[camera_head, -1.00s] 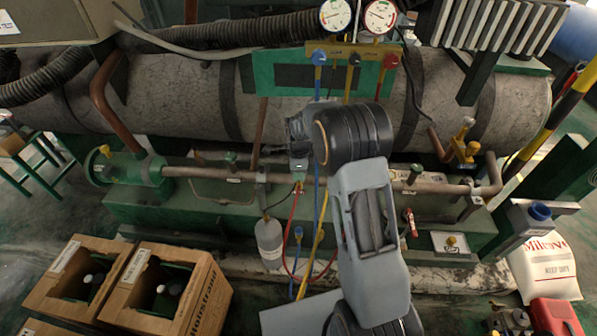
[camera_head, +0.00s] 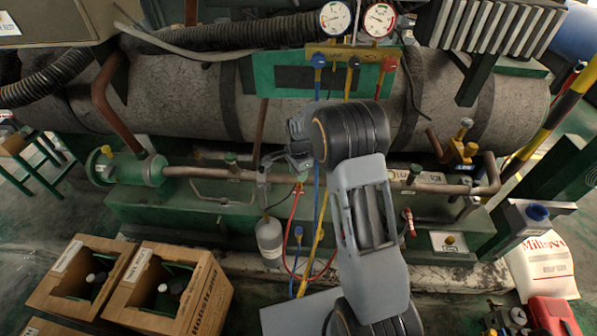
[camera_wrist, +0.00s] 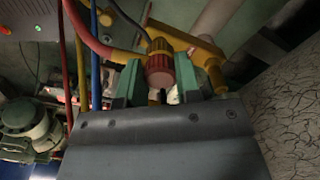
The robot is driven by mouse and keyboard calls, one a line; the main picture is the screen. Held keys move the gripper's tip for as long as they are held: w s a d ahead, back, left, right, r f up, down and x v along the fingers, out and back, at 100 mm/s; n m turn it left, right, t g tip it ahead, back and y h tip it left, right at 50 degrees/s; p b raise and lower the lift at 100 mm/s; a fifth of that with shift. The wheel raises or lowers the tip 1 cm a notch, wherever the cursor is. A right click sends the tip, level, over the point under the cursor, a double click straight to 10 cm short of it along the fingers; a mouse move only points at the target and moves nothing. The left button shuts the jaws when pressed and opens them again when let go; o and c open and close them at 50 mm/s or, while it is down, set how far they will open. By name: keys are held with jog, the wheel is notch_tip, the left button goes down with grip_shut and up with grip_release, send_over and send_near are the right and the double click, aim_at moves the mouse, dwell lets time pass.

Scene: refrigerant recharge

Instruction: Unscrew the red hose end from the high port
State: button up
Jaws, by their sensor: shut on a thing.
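The red hose end (camera_wrist: 159,70) is a ribbed red collar in the middle of the wrist view, between the green fingers of my gripper (camera_wrist: 158,86). The fingers are shut on its two sides. A brass-yellow fitting (camera_wrist: 160,46) shows directly beyond the collar; I cannot tell how far the thread is engaged. The red hose (camera_wrist: 87,34) curves in from the upper left. In the head view my gripper (camera_head: 288,160) is at the pipe in front of the tank, partly hidden by my wrist. The red hose (camera_head: 290,228) hangs below it. The high port is hidden there.
Blue (camera_head: 318,190) and yellow (camera_head: 318,240) hoses hang close to my gripper. Cardboard boxes (camera_head: 205,296) stand at lower left. The large tank (camera_head: 190,95) lies close behind.

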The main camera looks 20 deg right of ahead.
jog(key=shift+r, duration=0.1)
jog(key=shift+r+p, duration=1.95)
jog(key=shift+r, duration=0.45)
